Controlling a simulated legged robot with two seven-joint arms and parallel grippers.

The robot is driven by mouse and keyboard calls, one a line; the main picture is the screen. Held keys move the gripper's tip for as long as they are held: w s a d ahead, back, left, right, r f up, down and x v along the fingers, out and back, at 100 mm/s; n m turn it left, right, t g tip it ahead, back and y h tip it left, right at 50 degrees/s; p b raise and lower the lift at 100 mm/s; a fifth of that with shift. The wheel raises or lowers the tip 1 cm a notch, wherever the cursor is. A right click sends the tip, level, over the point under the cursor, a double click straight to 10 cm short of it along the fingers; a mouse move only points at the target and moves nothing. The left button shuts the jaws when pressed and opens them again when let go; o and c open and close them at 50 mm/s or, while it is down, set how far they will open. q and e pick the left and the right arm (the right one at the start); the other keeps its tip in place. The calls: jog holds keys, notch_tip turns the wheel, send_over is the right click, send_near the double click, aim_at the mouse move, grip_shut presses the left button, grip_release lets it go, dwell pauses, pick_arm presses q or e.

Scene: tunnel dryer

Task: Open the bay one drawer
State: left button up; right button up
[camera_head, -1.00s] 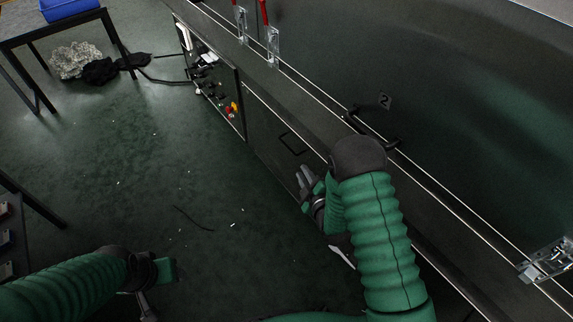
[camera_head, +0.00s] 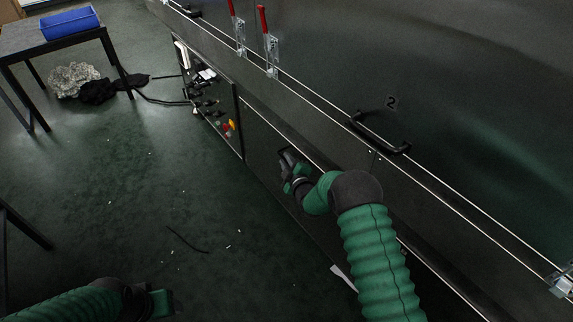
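The dark lower drawer front (camera_head: 262,143) is in the long machine's side, right of the control panel, and looks shut. My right gripper (camera_head: 287,161) is at this front, where the drawer's black handle is. The gripper and its wrist hide most of the handle. I cannot tell whether the fingers are around the handle or only beside it, or whether they are shut. My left arm's wrist (camera_head: 150,302) is low at the left, over the floor, and its fingers are mostly cut off or hidden.
A control panel (camera_head: 213,100) with coloured knobs is left of the drawer. Above are red-handled latches (camera_head: 270,52) and a black handle (camera_head: 380,132) near a "2". A table (camera_head: 25,42) with a blue bin (camera_head: 70,23) stands at the back left. The floor between is mostly clear.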

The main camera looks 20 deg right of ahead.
grip_shut()
jog(key=shift+s+f, duration=0.1)
dwell(1.3)
